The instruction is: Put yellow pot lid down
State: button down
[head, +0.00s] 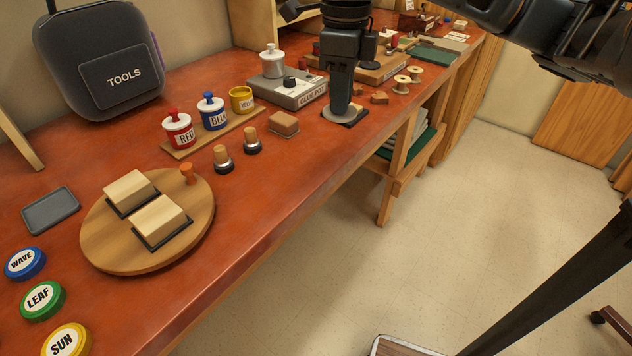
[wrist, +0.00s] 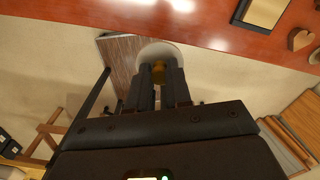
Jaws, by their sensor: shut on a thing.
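My gripper (head: 343,112) is shut on the yellow pot lid's knob, seen between the fingers in the wrist view (wrist: 159,75). The yellow pot lid (wrist: 158,52) is a pale disc with a yellow knob, roughly level; in the head view its pale rim (head: 334,117) shows below the fingers, near the bench's front edge. Whether it touches the bench I cannot tell. The yellow pot (head: 242,99) stands open on a wooden strip, left of my gripper. The red pot (head: 179,130) and blue pot (head: 212,112) beside it wear knobbed lids.
The glue pot stand (head: 293,90) is between the pots and my gripper. A small wooden block (head: 284,124) and two stampers (head: 222,159) stand in front of the pots. A round board (head: 99,246) is nearer. Some red bench top (head: 270,180) is bare along the front.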

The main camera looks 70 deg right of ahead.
jog(key=shift+w+a+f, duration=0.1)
jog(key=shift+a+f, duration=0.2)
jog(key=shift+a, duration=0.05)
jog(key=p, duration=0.2)
send_over(281, 181)
notch_tip(281, 181, down, 6)
jog(key=shift+f, duration=2.35)
jog(key=shift+f, duration=0.15)
jog(key=c, duration=1.1)
grip_release()
jog(key=shift+o, duration=0.2)
notch_tip(281, 181, up, 12)
jog(key=shift+r, duration=0.2)
